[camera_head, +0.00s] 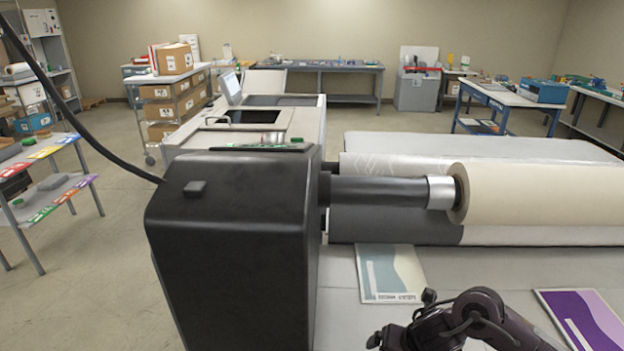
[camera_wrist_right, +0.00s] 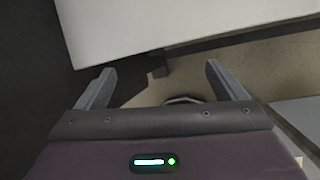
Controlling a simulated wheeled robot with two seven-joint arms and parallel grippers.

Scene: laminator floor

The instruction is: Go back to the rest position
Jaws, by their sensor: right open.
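My right gripper (camera_wrist_right: 162,85) is open and empty in the right wrist view, its two grey fingers spread wide. Between and beyond the fingers are a pale panel edge, a dark surface and a strip of floor. In the head view my right arm (camera_head: 470,318) is at the bottom right, in front of the laminator's table; its fingertips cannot be made out there. My left gripper is not in view.
The laminator's black end housing (camera_head: 235,245) stands close at the left centre. A cream roll (camera_head: 545,195) lies to its right. A teal-and-white printed sheet (camera_head: 390,273) and a purple one (camera_head: 585,318) lie on the table. A sample rack (camera_head: 45,190) is at far left.

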